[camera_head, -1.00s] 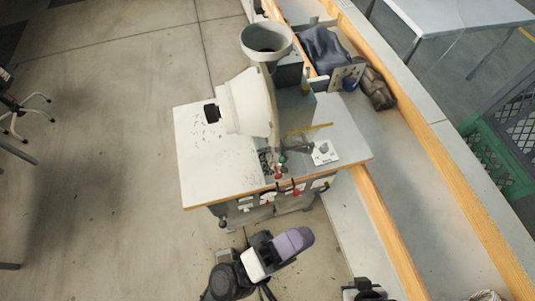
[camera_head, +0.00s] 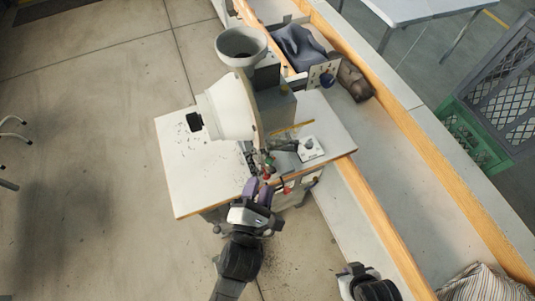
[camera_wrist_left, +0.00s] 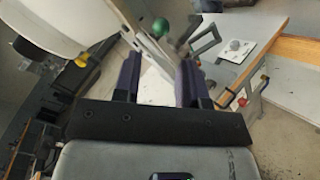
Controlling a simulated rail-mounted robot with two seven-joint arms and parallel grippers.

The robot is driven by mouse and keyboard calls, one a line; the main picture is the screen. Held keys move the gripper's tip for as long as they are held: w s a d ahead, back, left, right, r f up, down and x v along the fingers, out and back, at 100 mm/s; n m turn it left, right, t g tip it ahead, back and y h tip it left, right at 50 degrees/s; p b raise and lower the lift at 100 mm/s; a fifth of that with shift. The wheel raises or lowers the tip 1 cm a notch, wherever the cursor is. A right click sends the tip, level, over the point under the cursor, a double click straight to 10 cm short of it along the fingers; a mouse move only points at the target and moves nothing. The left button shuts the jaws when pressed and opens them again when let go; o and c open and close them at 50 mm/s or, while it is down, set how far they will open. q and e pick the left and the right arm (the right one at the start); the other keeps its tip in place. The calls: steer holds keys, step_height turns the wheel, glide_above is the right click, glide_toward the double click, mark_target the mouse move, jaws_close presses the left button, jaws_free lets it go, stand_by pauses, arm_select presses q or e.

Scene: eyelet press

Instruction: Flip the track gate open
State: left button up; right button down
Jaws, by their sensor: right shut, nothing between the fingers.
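The eyelet press, with its cream round housing (camera_head: 232,104), stands on a white-topped table. A green ball knob (camera_head: 269,161) and small red parts sit low at its front; the green knob also shows in the left wrist view (camera_wrist_left: 160,28). A pale slanted bar (camera_wrist_left: 146,48), perhaps the track, runs down beyond the fingers in that view. I cannot tell which part is the gate. My left gripper (camera_head: 257,188) is at the table's front edge, just below the knobs. Its two purple fingers (camera_wrist_left: 158,80) are apart and look empty. My right gripper (camera_head: 354,270) is low at the bottom, away from the press, and shut.
A grey hopper bowl (camera_head: 241,45) tops the press. A white plate with a round fitting (camera_head: 310,148) lies on the table at right. A wood-edged bench (camera_head: 385,170) runs along the right side. A striped bag (camera_head: 484,283) is at lower right.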

mark_target(268, 157)
arm_select(q)
steer(key=p+x, duration=0.1)
steer(key=x, duration=0.6)
steer(key=shift+w+d+r, duration=0.1)
steer(key=shift+w+d, duration=0.05)
steer(key=shift+w, duration=0.25)
steer(key=shift+w+d, duration=0.1)
steer(key=shift+w, duration=0.4)
